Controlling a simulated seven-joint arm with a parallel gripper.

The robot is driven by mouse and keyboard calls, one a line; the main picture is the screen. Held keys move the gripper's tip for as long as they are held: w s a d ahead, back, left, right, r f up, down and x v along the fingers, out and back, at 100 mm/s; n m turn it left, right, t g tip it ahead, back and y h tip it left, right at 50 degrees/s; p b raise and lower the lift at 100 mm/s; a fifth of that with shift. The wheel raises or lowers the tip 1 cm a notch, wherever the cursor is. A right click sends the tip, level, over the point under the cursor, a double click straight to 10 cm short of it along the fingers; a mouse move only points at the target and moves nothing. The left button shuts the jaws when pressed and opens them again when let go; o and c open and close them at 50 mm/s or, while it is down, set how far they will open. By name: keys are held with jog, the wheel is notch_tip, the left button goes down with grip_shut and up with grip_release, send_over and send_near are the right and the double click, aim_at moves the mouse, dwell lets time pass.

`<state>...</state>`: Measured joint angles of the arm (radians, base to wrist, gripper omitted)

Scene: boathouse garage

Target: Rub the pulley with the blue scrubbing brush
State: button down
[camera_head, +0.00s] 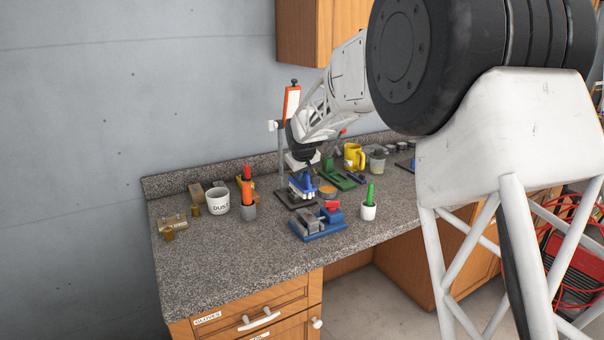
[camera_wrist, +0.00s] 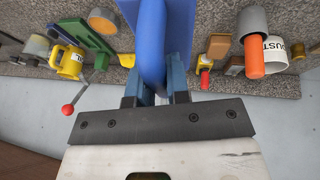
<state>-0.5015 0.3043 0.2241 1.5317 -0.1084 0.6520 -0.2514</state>
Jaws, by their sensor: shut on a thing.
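My gripper (camera_head: 303,173) is over the middle of the counter, with its fingers shut on the blue scrubbing brush (camera_head: 301,185). In the wrist view the brush (camera_wrist: 151,45) is a long blue body between the two blue-grey fingertips (camera_wrist: 156,88). In the head view its pale bristle side faces down, close above a dark flat base (camera_head: 288,201); I cannot tell if it touches. I cannot identify the pulley for certain. A round tan-topped disc (camera_head: 327,191) lies just right of the brush and also shows in the wrist view (camera_wrist: 103,20).
A yellow mug (camera_head: 354,157) stands behind. The front-left counter (camera_head: 210,265) is clear.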

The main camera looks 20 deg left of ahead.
aim_at(306, 197)
notch_tip(306, 197, down, 7)
jog(key=shift+f, duration=0.15)
jog(key=shift+s+d+f, duration=0.2)
jog(key=shift+s+d, duration=0.8)
jog(key=shift+s, duration=0.05)
jog(key=shift+s+d, duration=1.65)
jog(key=shift+d, duration=0.05)
jog(key=shift+w+a, duration=2.65)
jog(key=shift+w+a+r, duration=0.1)
jog(key=shift+r, duration=4.05)
